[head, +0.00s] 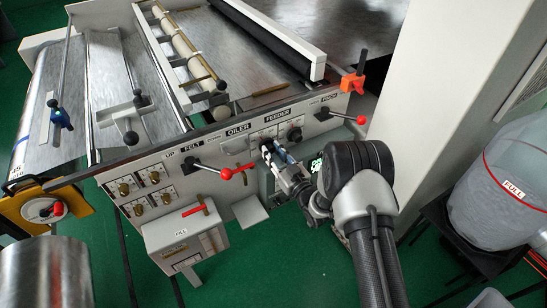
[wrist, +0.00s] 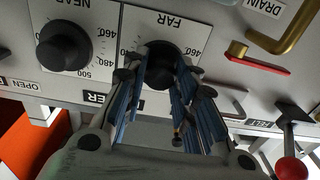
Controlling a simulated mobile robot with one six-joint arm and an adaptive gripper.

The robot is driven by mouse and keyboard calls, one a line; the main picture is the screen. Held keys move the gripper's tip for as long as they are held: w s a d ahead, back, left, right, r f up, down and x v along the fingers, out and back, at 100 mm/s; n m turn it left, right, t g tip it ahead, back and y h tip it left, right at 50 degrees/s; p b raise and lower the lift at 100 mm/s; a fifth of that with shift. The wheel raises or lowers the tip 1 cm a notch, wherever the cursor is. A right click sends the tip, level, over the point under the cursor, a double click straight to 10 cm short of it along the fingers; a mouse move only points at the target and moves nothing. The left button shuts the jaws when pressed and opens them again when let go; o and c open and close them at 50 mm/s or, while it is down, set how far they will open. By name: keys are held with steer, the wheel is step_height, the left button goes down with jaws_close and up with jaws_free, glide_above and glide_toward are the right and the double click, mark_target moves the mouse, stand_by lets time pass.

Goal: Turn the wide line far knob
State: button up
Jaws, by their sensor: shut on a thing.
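The far knob (wrist: 163,66) is a round black knob on a white dial plate marked FAR, with scale numbers such as 460 and 480. In the wrist view it sits between the two blue-padded fingers of my gripper (wrist: 164,78), which is shut on its sides. The fingers hide part of its edge, and I cannot make out its pointer line. In the head view my gripper (head: 267,147) meets the panel below the FEEDER label and covers the far knob.
A similar black near knob (wrist: 66,48) is beside it; it also shows in the head view (head: 295,134). A red-handled drain valve (wrist: 256,62) and a red-ball lever (wrist: 289,150) are close by. Another red-ball lever (head: 361,120) stands right of the knobs.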

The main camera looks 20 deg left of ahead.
steer(key=m+b, duration=0.2)
steer(key=m, duration=0.3)
steer(key=shift+m, duration=0.3)
stand_by(0.4)
steer(key=o, duration=1.1)
steer(key=shift+s, duration=0.1)
steer(key=v, duration=1.2)
steer(key=shift+f, duration=0.15)
